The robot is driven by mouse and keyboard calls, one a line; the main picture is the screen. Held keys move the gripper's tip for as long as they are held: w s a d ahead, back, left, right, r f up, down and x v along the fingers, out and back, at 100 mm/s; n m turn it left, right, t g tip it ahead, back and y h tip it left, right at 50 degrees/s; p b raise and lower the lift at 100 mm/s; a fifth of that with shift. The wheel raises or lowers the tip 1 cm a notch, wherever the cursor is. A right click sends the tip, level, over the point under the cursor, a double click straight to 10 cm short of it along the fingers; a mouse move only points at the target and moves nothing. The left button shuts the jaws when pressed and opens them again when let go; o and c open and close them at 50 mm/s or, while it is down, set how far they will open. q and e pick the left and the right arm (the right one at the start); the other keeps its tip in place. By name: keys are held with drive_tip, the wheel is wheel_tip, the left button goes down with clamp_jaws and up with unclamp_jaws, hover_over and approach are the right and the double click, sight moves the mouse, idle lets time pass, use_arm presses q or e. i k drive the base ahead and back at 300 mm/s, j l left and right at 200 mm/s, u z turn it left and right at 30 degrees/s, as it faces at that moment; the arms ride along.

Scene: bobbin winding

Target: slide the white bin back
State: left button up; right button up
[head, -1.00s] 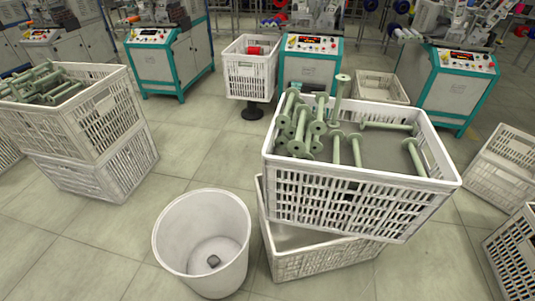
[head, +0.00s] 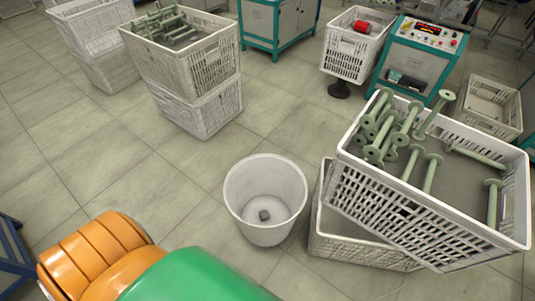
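A round white bin (head: 244,222) stands upright on the tiled floor near the middle of the head view. A small dark object (head: 264,215) lies on its bottom. The bin is just left of the stacked crates, with a narrow gap at most between them. Neither of my grippers is in view.
A white crate of green bobbins (head: 430,215) sits askew on a lower crate (head: 345,245) at right. Another crate stack (head: 205,105) stands back left. An orange and green object (head: 110,265) fills the lower left. Floor behind and left of the bin is clear.

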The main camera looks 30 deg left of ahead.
sight(272, 183)
drive_tip(key=u, duration=1.05)
